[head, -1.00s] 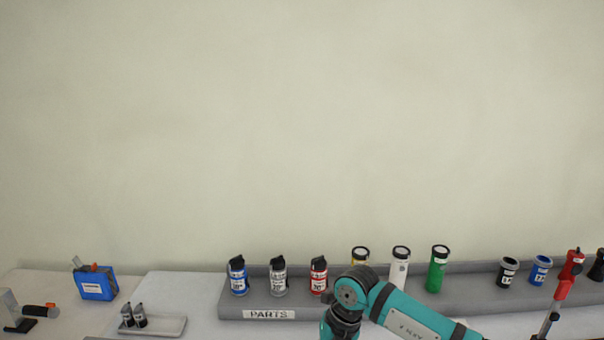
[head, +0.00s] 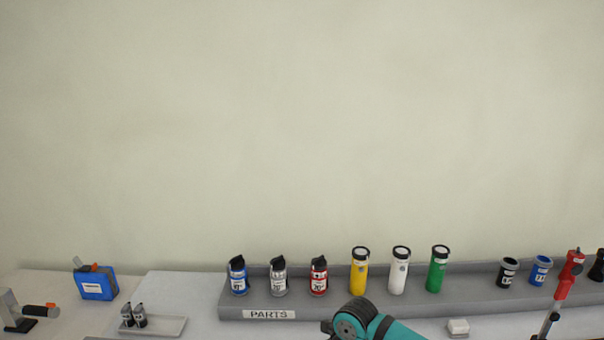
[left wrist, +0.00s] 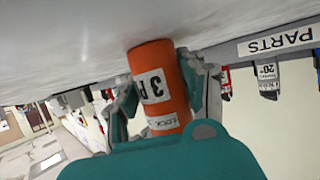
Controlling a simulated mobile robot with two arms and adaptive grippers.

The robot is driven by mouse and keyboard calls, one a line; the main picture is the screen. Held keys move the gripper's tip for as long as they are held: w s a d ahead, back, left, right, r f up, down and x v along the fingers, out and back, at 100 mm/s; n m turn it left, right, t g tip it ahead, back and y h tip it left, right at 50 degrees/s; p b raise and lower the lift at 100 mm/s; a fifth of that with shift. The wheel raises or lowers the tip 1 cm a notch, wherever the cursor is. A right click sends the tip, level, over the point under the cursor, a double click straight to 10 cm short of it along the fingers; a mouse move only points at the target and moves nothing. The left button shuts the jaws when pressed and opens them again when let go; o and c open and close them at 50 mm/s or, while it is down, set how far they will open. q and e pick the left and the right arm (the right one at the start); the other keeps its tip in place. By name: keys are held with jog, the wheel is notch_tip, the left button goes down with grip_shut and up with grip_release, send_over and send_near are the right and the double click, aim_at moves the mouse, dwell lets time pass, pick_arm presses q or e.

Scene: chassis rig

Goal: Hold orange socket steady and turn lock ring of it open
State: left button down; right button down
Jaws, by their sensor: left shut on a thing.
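In the left wrist view the orange socket (left wrist: 156,68) is a cylinder with a white label reading "3 P" and a smaller label reading "LOCK" near its lower end in the picture. The fingers of my left gripper (left wrist: 163,88) lie on both sides of it and are shut on it. Its other end is at or close to the grey bench top; I cannot tell if it touches. The lock ring cannot be made out. The orange socket and my left gripper are out of the head view. My right gripper is not in view.
A grey parts shelf (head: 298,312) holds several cans and tubes, with a yellow tube (head: 359,270) near its middle. A teal arm link of mine stands in front of it. A tray (head: 165,327) with small dark pieces and a blue box (head: 97,284) are at the left.

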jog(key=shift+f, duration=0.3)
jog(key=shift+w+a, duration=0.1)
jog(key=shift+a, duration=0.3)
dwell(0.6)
pick_arm(q)
jog(key=shift+d, duration=0.1)
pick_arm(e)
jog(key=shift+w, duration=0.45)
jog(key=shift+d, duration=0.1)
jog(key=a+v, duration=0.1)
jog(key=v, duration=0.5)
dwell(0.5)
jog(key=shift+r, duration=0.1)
